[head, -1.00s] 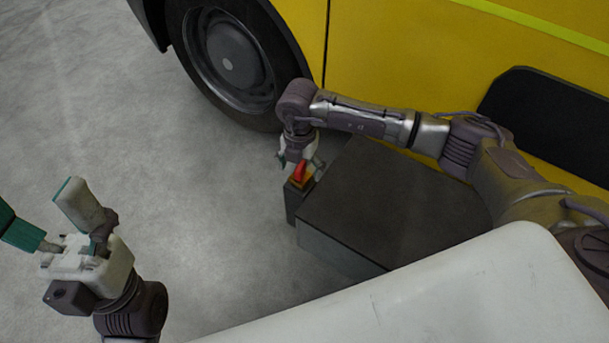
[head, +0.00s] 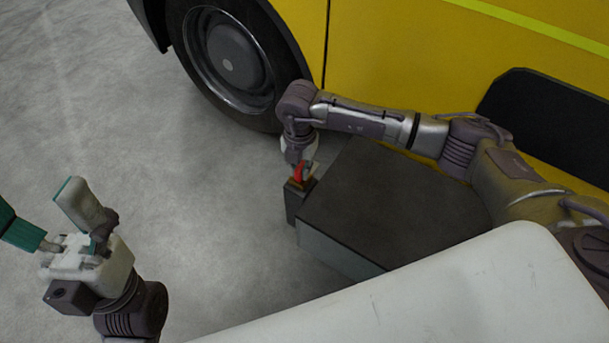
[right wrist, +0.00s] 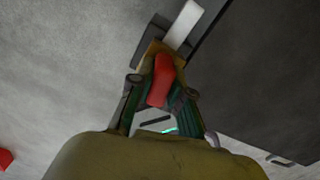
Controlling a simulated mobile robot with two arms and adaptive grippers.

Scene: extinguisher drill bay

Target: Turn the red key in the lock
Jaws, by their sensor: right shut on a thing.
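The red key (head: 298,173) stands in the brass-coloured lock (head: 301,185) on top of a small dark post beside the dark box. In the right wrist view the red key (right wrist: 161,80) lies between the green finger pads, with the brass lock (right wrist: 152,47) just beyond it. My right gripper (head: 300,170) reaches down from above and is shut on the key; in the head view the fingers partly hide it. My left gripper (head: 45,215) is open and empty at the far left, away from the lock.
A large dark box (head: 390,205) stands right beside the lock post. A yellow vehicle (head: 420,60) with a black wheel (head: 230,60) is behind. A white surface (head: 430,290) fills the lower right. Bare grey floor (head: 200,200) lies between my left gripper and the lock.

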